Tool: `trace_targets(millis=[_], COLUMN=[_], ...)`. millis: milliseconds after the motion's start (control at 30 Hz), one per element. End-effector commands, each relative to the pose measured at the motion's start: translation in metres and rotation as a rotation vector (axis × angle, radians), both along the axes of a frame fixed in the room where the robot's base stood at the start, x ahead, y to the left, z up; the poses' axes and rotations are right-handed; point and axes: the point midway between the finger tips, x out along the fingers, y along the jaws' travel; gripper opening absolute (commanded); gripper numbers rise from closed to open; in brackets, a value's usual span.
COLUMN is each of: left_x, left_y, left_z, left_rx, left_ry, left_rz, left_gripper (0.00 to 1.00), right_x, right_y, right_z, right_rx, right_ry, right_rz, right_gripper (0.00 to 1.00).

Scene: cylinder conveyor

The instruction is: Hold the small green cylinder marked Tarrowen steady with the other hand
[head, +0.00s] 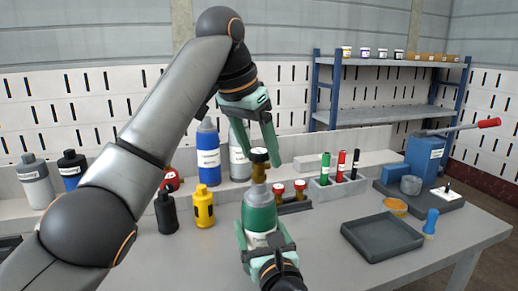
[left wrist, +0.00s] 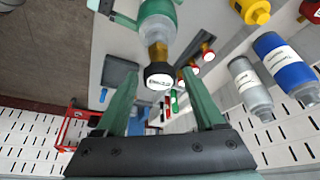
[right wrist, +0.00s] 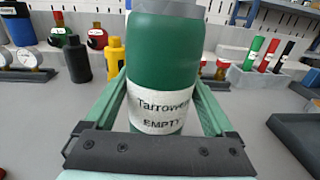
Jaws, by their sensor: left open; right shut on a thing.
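The small green cylinder (head: 260,214) stands upright at the front middle of the head view, with a brass valve and black knob (head: 259,155) on top. Its white label reads "Tarrowen EMPTY" in the right wrist view (right wrist: 165,60). My right gripper (head: 265,238) is shut on the cylinder's lower body, one finger on each side. My left gripper (head: 263,157) points down from above and is open. In the left wrist view, the knob (left wrist: 158,76) sits between its spread fingers, with gaps on both sides.
Behind stand a blue bottle (head: 208,155), a yellow bottle (head: 203,208) and a black bottle (head: 166,212). Red-capped valves (head: 279,189) and a marker holder (head: 338,190) are close behind the cylinder. A dark tray (head: 382,237) lies to the right.

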Motion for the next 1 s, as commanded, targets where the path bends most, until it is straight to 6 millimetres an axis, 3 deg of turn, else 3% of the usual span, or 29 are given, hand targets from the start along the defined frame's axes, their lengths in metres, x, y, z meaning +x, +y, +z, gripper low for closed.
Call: trace_targets(millis=[233, 633, 1000], left_x=[0.000, 0.000, 0.000], left_y=[0.000, 0.000, 0.000], left_z=[0.000, -0.001, -0.023], left_rx=[0.000, 0.002, 0.002], left_ry=[0.000, 0.000, 0.000], left_rz=[-0.185, -0.192, -0.192], left_gripper=[0.71, 0.71, 0.71], right_x=[0.000, 0.000, 0.000], right_y=[0.000, 0.000, 0.000], right_z=[0.000, 0.000, 0.000], right_rx=[-0.001, -0.001, -0.001], right_ry=[0.001, 0.001, 0.001], right_rz=[0.000, 0.000, 0.000], right_gripper=[0.22, 0.22, 0.22])
